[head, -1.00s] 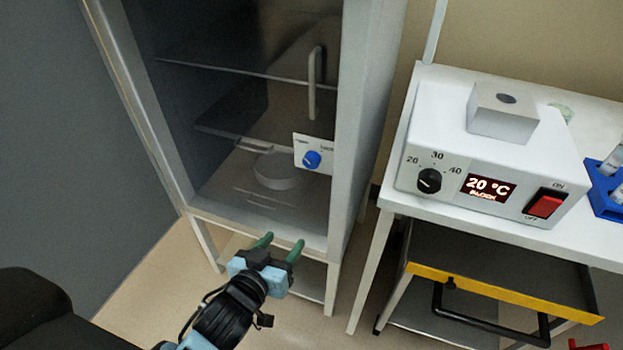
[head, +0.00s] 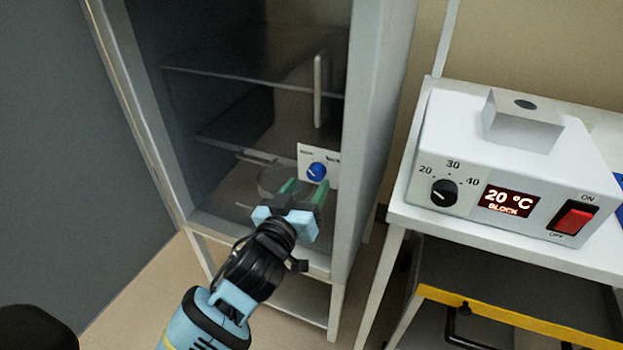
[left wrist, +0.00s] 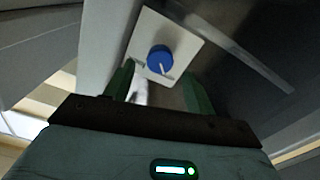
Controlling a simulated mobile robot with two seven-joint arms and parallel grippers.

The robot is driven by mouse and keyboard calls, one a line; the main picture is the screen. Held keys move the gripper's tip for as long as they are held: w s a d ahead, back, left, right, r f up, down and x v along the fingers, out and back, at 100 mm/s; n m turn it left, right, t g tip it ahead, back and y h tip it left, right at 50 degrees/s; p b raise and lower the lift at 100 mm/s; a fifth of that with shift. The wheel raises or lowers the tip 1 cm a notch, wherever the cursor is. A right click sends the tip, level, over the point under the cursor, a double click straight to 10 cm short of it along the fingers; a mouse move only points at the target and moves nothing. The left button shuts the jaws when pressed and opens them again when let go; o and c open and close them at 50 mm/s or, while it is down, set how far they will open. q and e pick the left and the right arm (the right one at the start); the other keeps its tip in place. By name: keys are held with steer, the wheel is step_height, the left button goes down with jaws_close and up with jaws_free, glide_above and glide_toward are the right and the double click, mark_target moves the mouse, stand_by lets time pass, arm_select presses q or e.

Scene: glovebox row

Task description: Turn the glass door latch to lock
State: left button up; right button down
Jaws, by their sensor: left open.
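The latch is a round blue knob (head: 316,171) on a white plate (head: 304,155), low on the right side of the glass door (head: 225,130). A pale line on the knob shows in the left wrist view (left wrist: 159,58), pointing toward the lower right there. My left gripper (head: 306,187), with green fingers, is open and empty just below the knob in the head view. In the left wrist view its fingers (left wrist: 165,88) stand apart, one to each side below the knob, with no visible contact. My right gripper is not in view.
A vertical door handle (head: 318,90) stands above the latch plate. Shelves and a round dish (head: 275,181) show behind the glass. To the right, a white table holds a heater block unit (head: 510,170) with a dial, display and red switch. A yellow-edged drawer (head: 500,312) sits below.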

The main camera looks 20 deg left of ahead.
mark_target(314, 175)
arm_select(q)
steer(key=shift+w, duration=1.7)
steer(key=c, duration=1)
steer(key=shift+o, duration=0.2)
